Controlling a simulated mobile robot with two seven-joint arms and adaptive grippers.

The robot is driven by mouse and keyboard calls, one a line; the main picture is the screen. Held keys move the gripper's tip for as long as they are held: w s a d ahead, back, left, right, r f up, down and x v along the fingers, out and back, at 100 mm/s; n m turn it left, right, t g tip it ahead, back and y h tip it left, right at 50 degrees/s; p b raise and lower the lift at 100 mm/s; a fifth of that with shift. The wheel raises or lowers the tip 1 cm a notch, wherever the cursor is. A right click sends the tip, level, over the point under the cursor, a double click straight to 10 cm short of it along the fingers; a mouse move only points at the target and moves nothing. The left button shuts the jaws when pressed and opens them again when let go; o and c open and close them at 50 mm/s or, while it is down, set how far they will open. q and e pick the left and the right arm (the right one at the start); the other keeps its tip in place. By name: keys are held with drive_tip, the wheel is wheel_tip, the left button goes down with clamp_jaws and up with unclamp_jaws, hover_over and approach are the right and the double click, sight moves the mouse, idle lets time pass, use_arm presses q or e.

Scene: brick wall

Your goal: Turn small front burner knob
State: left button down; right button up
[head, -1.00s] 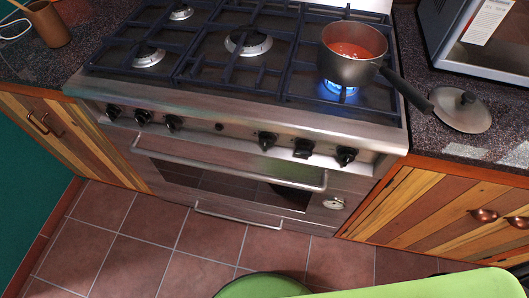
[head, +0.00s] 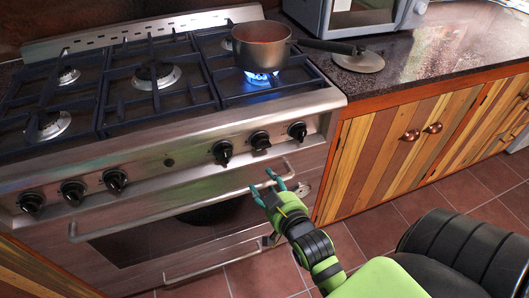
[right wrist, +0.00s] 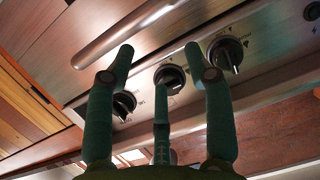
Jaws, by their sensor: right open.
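The stove front has a row of black knobs. In the head view, three are on the right: one (head: 222,152), a middle one (head: 260,140) and a far-right one (head: 297,131). Three more (head: 72,192) are on the left. I cannot tell which is the small front burner's knob. My right gripper (head: 265,182) is open and empty, just below the right-hand knobs. In the right wrist view its fingers point at the panel, with the middle knob (right wrist: 168,78) between them and knobs (right wrist: 123,104) and (right wrist: 225,55) to either side. No contact is visible. My left gripper is out of view.
The oven handle (head: 180,197) runs below the knobs, close to my gripper. A lid (head: 358,62) lies on the dark counter at the right. Wooden cabinets (head: 400,150) are right of the stove.

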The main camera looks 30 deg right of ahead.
sight(264, 147)
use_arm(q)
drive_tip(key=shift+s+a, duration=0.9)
use_arm(e)
drive_tip(key=w+d+r+t, duration=0.1)
drive_tip(key=w+r, duration=0.1)
drive_tip(key=w+d+r+t+h, duration=0.1)
drive_tip(key=w, duration=0.1)
drive_tip(key=w+d+r+m+h, duration=0.1)
drive_tip(key=w+d+r, duration=0.1)
drive_tip(key=w, duration=0.1)
drive_tip(key=shift+w+r+t, duration=0.1)
drive_tip(key=shift+r+t, duration=0.25)
drive_tip(key=shift+t, duration=0.05)
drive_tip(key=c, duration=0.9)
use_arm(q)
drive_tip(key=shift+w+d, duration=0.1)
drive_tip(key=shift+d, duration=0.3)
use_arm(e)
drive_tip(key=shift+o, duration=0.2)
